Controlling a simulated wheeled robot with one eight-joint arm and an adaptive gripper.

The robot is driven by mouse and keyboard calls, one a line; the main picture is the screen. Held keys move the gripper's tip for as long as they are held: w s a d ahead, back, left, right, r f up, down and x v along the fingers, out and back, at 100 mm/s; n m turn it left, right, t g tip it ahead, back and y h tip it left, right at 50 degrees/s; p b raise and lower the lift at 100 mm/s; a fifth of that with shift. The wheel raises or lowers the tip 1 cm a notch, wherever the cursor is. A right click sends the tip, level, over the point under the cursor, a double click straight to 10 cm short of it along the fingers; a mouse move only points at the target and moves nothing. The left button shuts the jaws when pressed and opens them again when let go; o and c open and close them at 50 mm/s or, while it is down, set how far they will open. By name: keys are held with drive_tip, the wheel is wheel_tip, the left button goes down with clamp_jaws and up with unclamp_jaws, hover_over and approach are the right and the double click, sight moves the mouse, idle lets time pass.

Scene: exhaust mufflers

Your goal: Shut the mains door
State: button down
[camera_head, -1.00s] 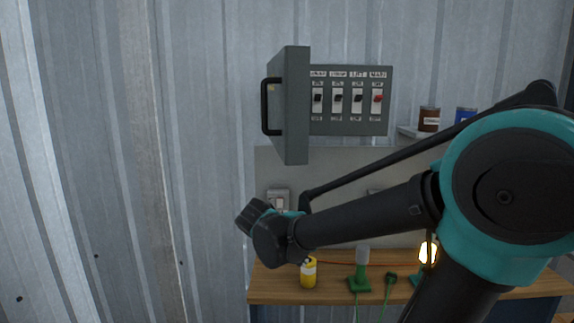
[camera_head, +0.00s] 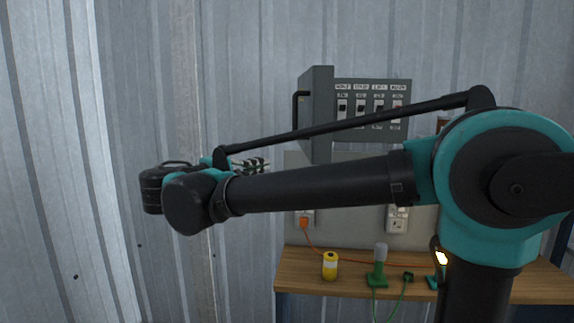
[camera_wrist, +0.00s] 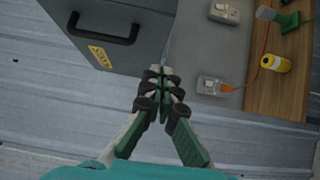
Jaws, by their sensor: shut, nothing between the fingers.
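The mains door (camera_head: 321,115) is grey and stands open, swung out from the left side of the grey switch box (camera_head: 370,128). Its black handle (camera_head: 296,110) is on the left-facing outer side. In the wrist view the door (camera_wrist: 148,58) shows its outer face at upper left, with the handle (camera_wrist: 104,38) and a yellow label. My gripper (camera_head: 266,165) is left of and below the door in the head view. Its closed, empty fingers (camera_wrist: 160,72) lie near the door's edge in the wrist view; whether they touch it I cannot tell.
Sockets (camera_head: 398,219) are on the pale panel below the box. A wooden bench (camera_head: 300,283) holds a yellow can (camera_head: 330,266), a green tool (camera_head: 378,272) and a lit lamp (camera_head: 441,258). Corrugated wall (camera_head: 100,80) is on the left.

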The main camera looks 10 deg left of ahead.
drive_tip(key=s+d+x, duration=0.1)
drive_tip(key=d+x, duration=0.1)
drive_tip(key=x, duration=1)
drive_tip(key=shift+s+d, duration=0.2)
drive_tip(key=shift+s, duration=0.05)
drive_tip(key=shift+d, duration=0.1)
